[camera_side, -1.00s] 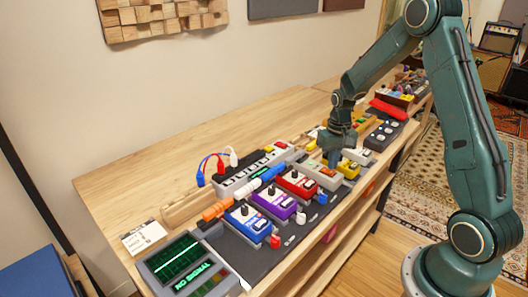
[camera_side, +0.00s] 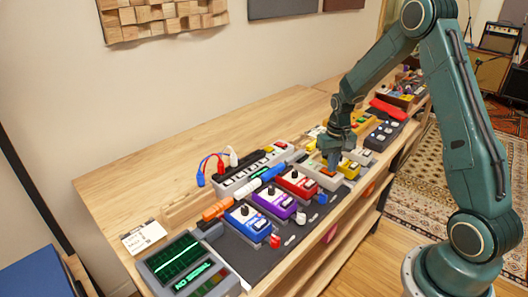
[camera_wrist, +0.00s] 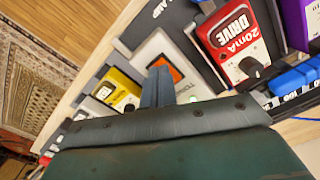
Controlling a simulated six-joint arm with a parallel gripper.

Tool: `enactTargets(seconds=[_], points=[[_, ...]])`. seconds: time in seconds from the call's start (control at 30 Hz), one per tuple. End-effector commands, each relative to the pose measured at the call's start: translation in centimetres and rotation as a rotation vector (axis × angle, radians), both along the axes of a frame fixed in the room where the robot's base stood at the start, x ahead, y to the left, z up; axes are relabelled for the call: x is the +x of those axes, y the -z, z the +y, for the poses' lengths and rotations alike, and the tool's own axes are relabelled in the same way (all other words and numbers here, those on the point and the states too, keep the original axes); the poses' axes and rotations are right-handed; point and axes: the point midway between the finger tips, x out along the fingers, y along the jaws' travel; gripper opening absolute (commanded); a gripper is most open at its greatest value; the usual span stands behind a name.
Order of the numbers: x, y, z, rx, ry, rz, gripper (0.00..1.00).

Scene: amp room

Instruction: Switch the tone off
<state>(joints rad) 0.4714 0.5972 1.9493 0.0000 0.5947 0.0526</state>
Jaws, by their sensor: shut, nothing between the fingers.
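The tone box, a pale unit with an orange switch face (camera_wrist: 166,68), lies under my gripper in the wrist view. Its lettering is partly hidden by my fingers. In the side view the tone box (camera_side: 322,176) sits in the pedal row, right of the red pedal. My gripper (camera_wrist: 157,86) is shut and empty, with its fingertips over the near edge of the orange face. In the side view my gripper (camera_side: 332,164) points down at the box. I cannot tell whether the tips touch it.
A red DRIVE pedal (camera_wrist: 235,45) and a yellow pedal (camera_wrist: 118,90) flank the box closely. Blue (camera_side: 250,222) and purple (camera_side: 274,201) pedals stand farther left. A power strip with cables (camera_side: 245,172) lies behind. The back of the wooden table (camera_side: 190,140) is clear.

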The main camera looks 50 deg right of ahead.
Motion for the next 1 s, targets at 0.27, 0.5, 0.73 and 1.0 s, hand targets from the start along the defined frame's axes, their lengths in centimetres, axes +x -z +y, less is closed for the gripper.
enactTargets(seconds=[0.27,0.5,0.73,1.0], points=[[0.0,0.3,0.0,0.0,0.0,0.0,0.0],[0.0,0.5,0.0,0.0,0.0,0.0,0.0],[0.0,-0.3,0.0,0.0,0.0,0.0,0.0],[0.0,-1.8,0.0,0.0,0.0,0.0,0.0]])
